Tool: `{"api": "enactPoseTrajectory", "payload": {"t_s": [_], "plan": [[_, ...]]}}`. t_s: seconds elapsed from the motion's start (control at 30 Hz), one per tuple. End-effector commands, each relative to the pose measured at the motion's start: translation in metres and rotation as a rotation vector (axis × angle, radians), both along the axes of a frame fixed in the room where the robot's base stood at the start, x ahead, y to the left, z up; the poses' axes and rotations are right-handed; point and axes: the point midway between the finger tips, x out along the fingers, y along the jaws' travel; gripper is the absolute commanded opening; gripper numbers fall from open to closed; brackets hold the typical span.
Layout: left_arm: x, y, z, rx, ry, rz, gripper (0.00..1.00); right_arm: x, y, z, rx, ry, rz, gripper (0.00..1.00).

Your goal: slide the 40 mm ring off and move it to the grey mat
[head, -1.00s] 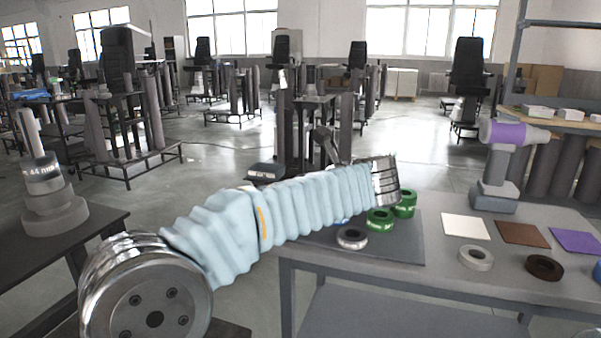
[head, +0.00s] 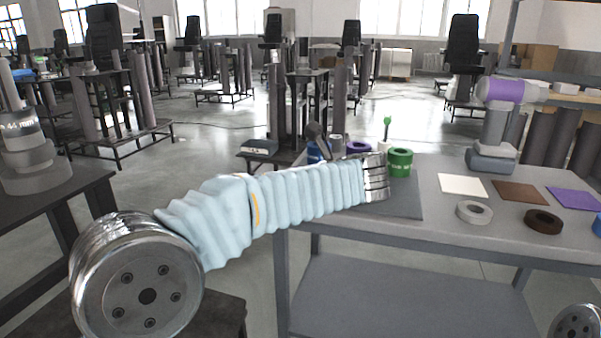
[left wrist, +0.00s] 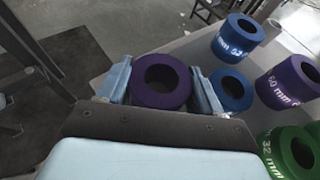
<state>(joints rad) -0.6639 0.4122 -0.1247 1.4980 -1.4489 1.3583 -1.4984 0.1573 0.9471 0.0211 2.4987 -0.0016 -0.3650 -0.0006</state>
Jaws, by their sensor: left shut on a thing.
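My left gripper (left wrist: 162,72) has its two fingers on either side of a dark purple ring (left wrist: 160,97) in the left wrist view and is shut on it. No size label shows on this ring, so I cannot tell its millimetres. In the head view my wrist hides the left gripper and the held ring. A dark grey mat (head: 402,207) lies on the right-hand table, partly behind my left arm. In the wrist view a purple ring marked 60 mm (left wrist: 289,98) and a green ring marked 32 mm (left wrist: 275,150) stand to the right. My right gripper is out of view.
Blue rings (left wrist: 228,46) (left wrist: 244,98) sit close to the right finger. A green ring (head: 400,166) and a green-topped peg (head: 387,130) stand behind my wrist. White (head: 462,184), brown (head: 520,191) and purple (head: 575,197) mats lie right. Another table (head: 60,200) is at left.

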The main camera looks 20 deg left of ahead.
Motion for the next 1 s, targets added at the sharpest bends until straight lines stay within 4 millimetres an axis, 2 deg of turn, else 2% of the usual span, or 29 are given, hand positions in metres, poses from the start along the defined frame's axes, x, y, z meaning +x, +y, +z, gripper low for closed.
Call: {"api": "enactPoseTrajectory", "payload": {"t_s": [0.23,0.27,0.43,0.77,0.87,1.0], "plan": [[0.000,0.000,0.000,0.000,-0.001,0.000,0.26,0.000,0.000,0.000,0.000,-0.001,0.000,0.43],[0.000,0.000,0.000,0.001,-0.001,0.000,0.69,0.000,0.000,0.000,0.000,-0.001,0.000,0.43],[0.000,0.000,0.000,0.001,-0.001,0.000,0.94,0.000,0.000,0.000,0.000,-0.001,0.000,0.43],[-0.002,-0.002,0.000,0.001,0.001,0.000,0.95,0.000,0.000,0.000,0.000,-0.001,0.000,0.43],[-0.008,-0.009,0.005,0.000,-0.001,-0.002,0.95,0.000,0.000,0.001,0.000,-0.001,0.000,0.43],[-0.027,-0.029,0.017,-0.001,-0.002,-0.005,0.95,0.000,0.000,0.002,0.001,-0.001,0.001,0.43]]}}
